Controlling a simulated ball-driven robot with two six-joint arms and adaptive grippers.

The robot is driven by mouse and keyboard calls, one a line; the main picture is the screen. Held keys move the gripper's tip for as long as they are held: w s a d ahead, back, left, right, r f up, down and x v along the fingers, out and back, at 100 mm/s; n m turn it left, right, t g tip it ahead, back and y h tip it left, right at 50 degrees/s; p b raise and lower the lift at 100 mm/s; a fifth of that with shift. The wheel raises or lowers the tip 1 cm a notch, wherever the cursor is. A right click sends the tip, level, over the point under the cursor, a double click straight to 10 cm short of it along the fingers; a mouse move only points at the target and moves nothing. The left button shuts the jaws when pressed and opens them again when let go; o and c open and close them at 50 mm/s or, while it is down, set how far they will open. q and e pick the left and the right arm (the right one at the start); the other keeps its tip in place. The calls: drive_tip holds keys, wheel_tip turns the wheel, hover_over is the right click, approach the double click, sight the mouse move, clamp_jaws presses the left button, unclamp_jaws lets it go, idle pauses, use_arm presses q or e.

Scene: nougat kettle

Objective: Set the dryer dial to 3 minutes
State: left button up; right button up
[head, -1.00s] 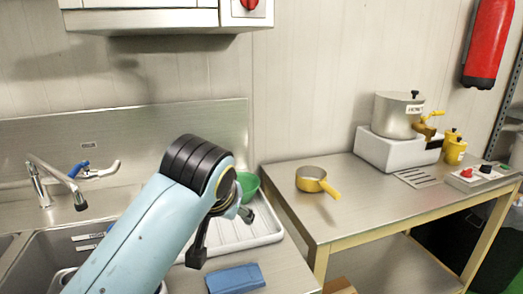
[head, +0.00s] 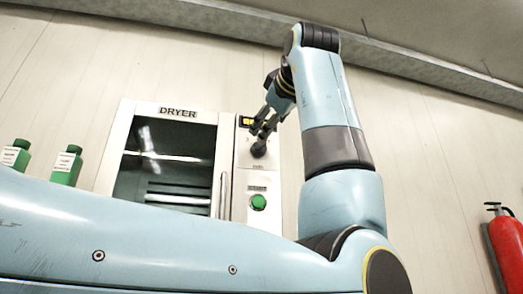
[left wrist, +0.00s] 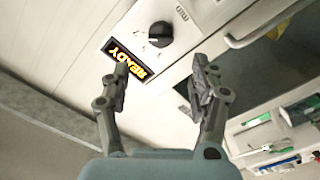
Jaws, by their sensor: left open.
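The white dryer (head: 178,112) is on the wall in the head view. Its black round dial (head: 259,149) is on the right-hand panel, under a small lit display (head: 246,122). My left gripper (head: 260,128) is in front of the panel at the dial. In the left wrist view the left gripper (left wrist: 160,72) is open, its fingers apart and empty, with the dial just beyond the tips. My right gripper is out of view.
A green button (head: 259,202) is below the dial. The dryer door handle (head: 224,193) is left of the panel. Two green bottles (head: 66,166) stand left of the dryer. A red fire extinguisher (head: 507,240) hangs at the right.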

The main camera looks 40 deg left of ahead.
sight(260, 145)
use_arm(q)
drive_tip(key=p+x, duration=0.4)
drive_tip(key=x, duration=0.5)
drive_tip(key=shift+w+a+r, duration=0.1)
drive_tip(key=shift+a, duration=0.05)
drive_tip(key=shift+w+a+p, duration=0.35)
drive_tip(key=shift+w+a, duration=0.15)
drive_tip(key=c, duration=1.1)
drive_tip(key=shift+c, duration=0.2)
